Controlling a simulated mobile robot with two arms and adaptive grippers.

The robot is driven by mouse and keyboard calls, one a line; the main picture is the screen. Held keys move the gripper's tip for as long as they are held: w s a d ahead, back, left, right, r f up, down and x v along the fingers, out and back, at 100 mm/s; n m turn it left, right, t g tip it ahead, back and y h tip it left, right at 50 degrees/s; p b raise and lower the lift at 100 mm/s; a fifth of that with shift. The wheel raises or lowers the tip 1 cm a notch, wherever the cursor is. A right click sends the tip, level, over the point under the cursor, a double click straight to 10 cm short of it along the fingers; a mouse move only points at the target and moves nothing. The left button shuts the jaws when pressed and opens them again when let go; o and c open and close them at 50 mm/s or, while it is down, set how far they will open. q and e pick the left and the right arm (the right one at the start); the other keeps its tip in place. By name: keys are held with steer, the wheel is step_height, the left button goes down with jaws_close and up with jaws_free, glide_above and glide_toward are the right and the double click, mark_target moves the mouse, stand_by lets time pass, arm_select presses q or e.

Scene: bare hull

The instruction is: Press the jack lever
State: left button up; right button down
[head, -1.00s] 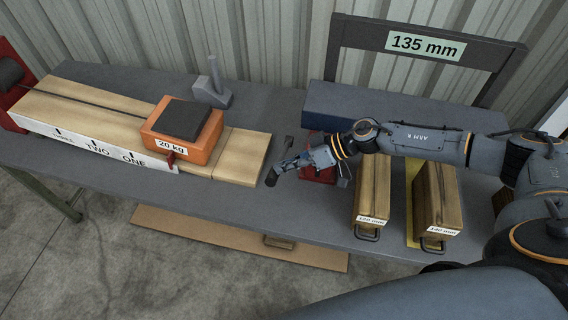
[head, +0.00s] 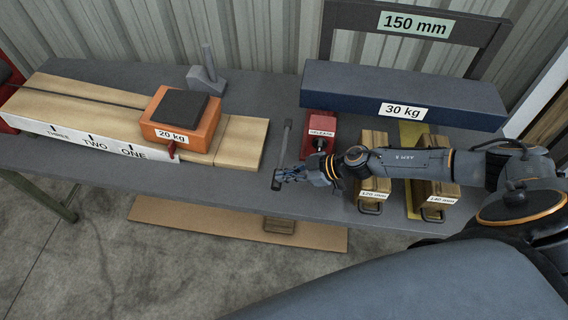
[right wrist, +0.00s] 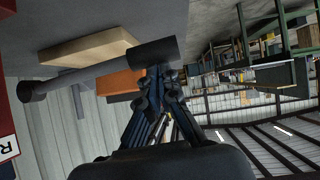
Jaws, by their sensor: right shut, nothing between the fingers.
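The jack lever (head: 283,147) is a grey bar with a dark grip at its near end, left of the red jack body (head: 322,130) marked "RELEASE". It also crosses the right wrist view (right wrist: 85,74), with its thick dark grip at the fingertips. My right gripper (head: 284,175) is shut and empty at the lever's near end. In the right wrist view its fingertips (right wrist: 160,78) are close against the grip; I cannot tell whether they touch. A blue beam (head: 340,92) labelled "30 kg" lies behind the jack. My left gripper is not in view.
A sign (head: 414,24) at the back reads "150 mm". Wooden blocks labelled 120 mm (head: 372,190) and 140 mm (head: 437,192) stand under my right arm. An orange 20 kg weight (head: 172,135) sits on planks at left.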

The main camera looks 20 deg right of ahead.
step_height(320, 180, down, 3)
steer(key=shift+d+r, duration=0.15)
steer(key=shift+f+b, duration=0.3)
steer(key=shift+b, duration=0.1)
steer(key=shift+s+f, duration=0.2)
steer(key=shift+f, duration=0.3)
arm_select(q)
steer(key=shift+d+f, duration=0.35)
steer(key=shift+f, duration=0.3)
arm_select(e)
steer(key=shift+s+f, duration=0.1)
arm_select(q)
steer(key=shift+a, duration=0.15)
arm_select(e)
steer(key=shift+r, duration=0.25)
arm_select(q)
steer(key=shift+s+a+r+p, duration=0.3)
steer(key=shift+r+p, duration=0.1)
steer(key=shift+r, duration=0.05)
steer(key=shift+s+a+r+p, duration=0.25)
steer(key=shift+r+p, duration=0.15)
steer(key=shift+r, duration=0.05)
arm_select(e)
steer(key=s+d+r, duration=0.6)
steer(key=r, duration=0.4)
steer(key=shift+t, duration=0.3)
